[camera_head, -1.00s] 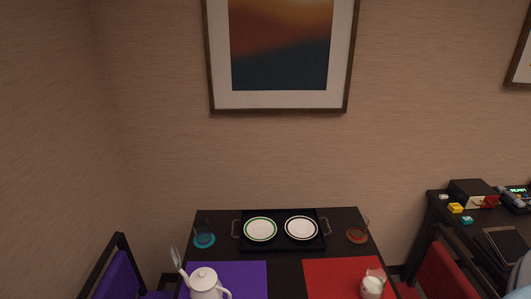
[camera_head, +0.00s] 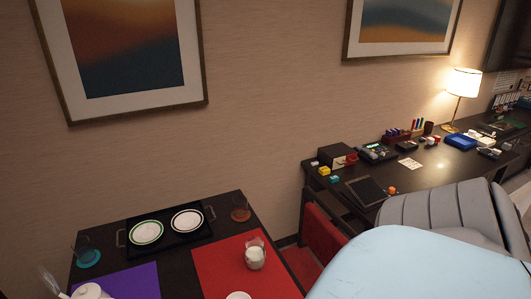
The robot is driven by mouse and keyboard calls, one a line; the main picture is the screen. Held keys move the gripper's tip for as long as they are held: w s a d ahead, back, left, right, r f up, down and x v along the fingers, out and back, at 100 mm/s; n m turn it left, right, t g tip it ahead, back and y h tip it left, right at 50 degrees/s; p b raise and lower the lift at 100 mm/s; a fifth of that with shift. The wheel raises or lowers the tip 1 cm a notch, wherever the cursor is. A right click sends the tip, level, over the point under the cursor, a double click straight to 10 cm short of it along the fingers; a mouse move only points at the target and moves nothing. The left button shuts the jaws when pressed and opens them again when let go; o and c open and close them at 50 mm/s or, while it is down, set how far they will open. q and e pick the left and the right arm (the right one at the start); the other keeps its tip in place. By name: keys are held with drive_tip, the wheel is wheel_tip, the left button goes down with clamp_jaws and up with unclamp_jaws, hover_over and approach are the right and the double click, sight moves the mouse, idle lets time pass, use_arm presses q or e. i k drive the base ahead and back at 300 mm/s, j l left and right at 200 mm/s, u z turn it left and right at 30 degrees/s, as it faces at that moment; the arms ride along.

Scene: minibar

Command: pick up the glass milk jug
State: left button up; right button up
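The glass milk jug (camera_head: 255,254) is a small clear jug with white milk in it. It stands upright on the red placemat (camera_head: 213,269) on the dark dining table, right of the tray. Neither of my grippers shows in the head view, and nothing touches the jug.
A dark tray (camera_head: 206,231) with two plates lies behind the placemats. A white teapot (camera_head: 88,291) is at the lower left, by the purple placemat (camera_head: 136,281). A red chair (camera_head: 324,236) stands right of the table. A desk with a lamp (camera_head: 461,86) runs along the right wall.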

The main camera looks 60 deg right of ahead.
sight(254, 252)
drive_tip(key=k+z, duration=0.15)
drive_tip(key=z, duration=1.45)
drive_tip(key=u, duration=1.15)
drive_tip(key=z, duration=1.15)
